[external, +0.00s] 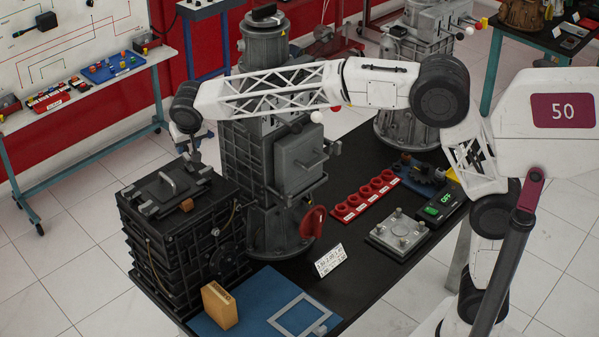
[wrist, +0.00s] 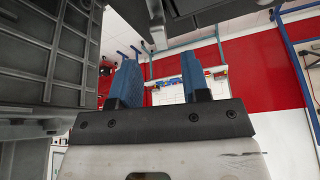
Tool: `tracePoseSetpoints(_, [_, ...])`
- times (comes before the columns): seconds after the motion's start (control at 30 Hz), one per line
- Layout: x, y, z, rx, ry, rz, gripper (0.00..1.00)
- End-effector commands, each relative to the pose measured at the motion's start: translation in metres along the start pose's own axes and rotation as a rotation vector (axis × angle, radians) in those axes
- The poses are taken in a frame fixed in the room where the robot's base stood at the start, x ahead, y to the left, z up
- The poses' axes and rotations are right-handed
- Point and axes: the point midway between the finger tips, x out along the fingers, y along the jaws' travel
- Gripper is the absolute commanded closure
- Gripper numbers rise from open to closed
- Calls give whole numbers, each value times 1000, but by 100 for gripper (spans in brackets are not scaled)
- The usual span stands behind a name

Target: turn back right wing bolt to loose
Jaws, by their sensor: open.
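My gripper (wrist: 160,76) shows in the wrist view with two blue fingers apart and nothing between them. In the external view, my wrist hangs beside the tall grey engine unit (external: 262,170), above the back of the dark ribbed box (external: 170,250). The fingers are small and partly hidden there. The box has a lid (external: 152,188) with a raised handle and small fittings around its edges. I cannot tell which fitting is the back right wing bolt, or whether it is loose. No wing bolt is clear in the wrist view.
The engine unit has a red handle (external: 313,222) and stands close right of the box. A blue mat (external: 258,296) with a tan block (external: 219,305) lies in front. Red rings (external: 364,196) and a plate with posts (external: 399,232) lie further right. Dark ribbed surfaces crowd the wrist view's left.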

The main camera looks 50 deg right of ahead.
Motion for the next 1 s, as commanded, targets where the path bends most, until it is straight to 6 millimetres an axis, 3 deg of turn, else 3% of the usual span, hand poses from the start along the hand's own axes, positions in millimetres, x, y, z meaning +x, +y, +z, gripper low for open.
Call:
tracePoseSetpoints(0.23, [-23,0,0,0,-1,0,57])
tracePoseSetpoints(0.6, [-27,0,0,0,-1,0,57])
tracePoseSetpoints(0.9, [-28,-9,2,-6,-6,28,100])
tracePoseSetpoints(1.0, [-27,-18,3,-11,-10,65,100])
